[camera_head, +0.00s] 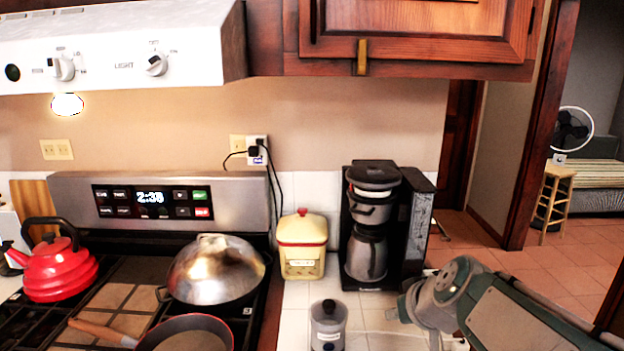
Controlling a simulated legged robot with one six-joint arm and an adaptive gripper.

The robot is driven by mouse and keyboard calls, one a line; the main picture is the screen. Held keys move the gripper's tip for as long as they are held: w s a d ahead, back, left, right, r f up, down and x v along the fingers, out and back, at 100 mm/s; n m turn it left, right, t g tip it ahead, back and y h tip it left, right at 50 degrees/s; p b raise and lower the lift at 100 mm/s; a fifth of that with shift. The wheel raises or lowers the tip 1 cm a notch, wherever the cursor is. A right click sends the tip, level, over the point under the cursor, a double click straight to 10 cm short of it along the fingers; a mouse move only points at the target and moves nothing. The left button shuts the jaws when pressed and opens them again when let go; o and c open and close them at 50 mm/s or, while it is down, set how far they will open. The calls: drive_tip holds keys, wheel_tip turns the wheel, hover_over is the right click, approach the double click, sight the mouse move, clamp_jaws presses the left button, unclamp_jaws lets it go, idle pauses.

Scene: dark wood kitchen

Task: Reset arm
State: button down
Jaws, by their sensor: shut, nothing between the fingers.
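My arm (530,312) reaches in from the lower right corner. It is grey and green, and its rounded joint (460,287) is beside the coffee maker, over the right part of the white tiled counter. A lighter grey link of my arm bends down from that joint and runs out at the bottom edge. No gripper fingers can be made out in this view. I see nothing held by the visible part of the arm.
A black coffee maker (372,225), a yellow canister (302,247) and a small grey jar (328,325) stand on the counter. The stove left holds a red kettle (58,270), a domed pan (215,268) and a frying pan (190,340). Cabinets (420,30) hang above.

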drive_tip(key=s+d+f+m+g+h, duration=0.1)
drive_tip(key=s+f+g+h, duration=0.1)
drive_tip(key=s, duration=1.5)
drive_tip(key=shift+s+d+f+m+h, duration=0.15)
drive_tip(key=shift+s+f+m+h, duration=0.15)
drive_tip(key=shift+f+m+h, duration=0.15)
